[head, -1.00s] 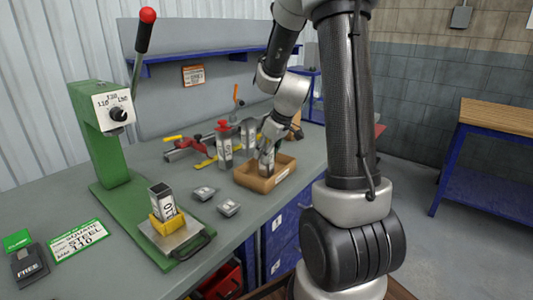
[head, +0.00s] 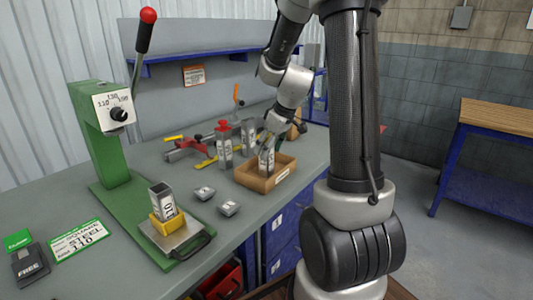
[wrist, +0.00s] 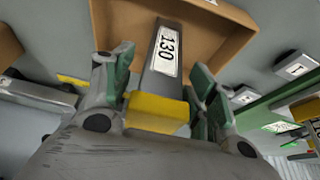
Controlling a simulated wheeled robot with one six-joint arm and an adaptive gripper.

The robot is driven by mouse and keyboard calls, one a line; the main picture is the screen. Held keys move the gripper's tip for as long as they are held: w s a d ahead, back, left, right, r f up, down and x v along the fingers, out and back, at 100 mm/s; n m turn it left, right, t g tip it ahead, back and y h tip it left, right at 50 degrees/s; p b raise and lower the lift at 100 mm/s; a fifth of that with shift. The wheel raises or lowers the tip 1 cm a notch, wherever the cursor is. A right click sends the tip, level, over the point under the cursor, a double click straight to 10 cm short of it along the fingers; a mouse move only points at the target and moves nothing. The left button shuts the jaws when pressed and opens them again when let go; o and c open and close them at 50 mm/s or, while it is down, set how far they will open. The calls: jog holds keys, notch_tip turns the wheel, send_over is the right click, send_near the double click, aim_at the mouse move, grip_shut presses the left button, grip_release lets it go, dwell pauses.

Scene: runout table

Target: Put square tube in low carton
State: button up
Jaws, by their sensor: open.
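A grey square tube (head: 267,160) with a white label stands roughly upright inside the low carton (head: 287,176), a tan open box. In the wrist view a tube (wrist: 162,62) labelled 130, with a yellow end towards me, sits between my fingers with the carton (wrist: 112,22) beyond it. My gripper (head: 272,136) is open just above the tube in the head view. Its green-padded fingers also show in the wrist view (wrist: 165,88), apart on either side of the tube. Another square tube (head: 162,200) stands in a yellow holder on the green press (head: 112,165).
Two small grey blocks (head: 204,193) lie between press and carton. A green and white sign (head: 77,240) lies at front left.

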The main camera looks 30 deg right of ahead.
jog(key=v, duration=0.9)
jog(key=s+a+r+m, duration=0.1)
jog(key=s+a, duration=0.1)
jog(key=s, duration=0.5)
jog(key=s+a+r+m+h, duration=0.1)
jog(key=s+a+r+m, duration=0.1)
jog(key=s, duration=0.5)
jog(key=s+a+r+m, duration=0.1)
jog(key=s+a, duration=0.2)
jog(key=s, duration=0.4)
jog(key=shift+s+a+r+m+h, duration=0.2)
jog(key=shift+a+m+h, duration=0.1)
jog(key=shift+h, duration=0.1)
